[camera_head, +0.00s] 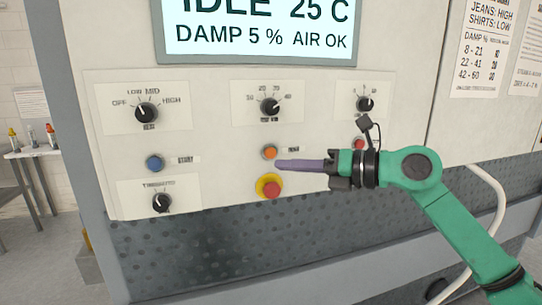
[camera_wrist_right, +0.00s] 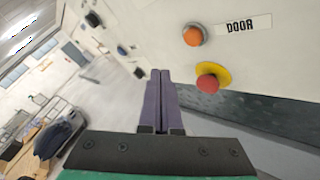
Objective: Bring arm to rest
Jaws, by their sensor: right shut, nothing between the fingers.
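My right gripper (camera_head: 279,165) has purple fingers and a green arm that comes in from the right. Its fingertips are close to the orange button (camera_head: 269,152) and above the red stop button (camera_head: 271,189) on its yellow base. Whether they touch the panel I cannot tell. In the right wrist view the two fingers (camera_wrist_right: 160,72) are together with nothing between them. The orange button (camera_wrist_right: 193,36), beside a DOOR label (camera_wrist_right: 249,24), and the red stop button (camera_wrist_right: 208,84) are right of the fingers there. My left gripper is out of view.
A white hose (camera_head: 497,205) hangs at the right. A small table (camera_head: 35,151) stands at the left.

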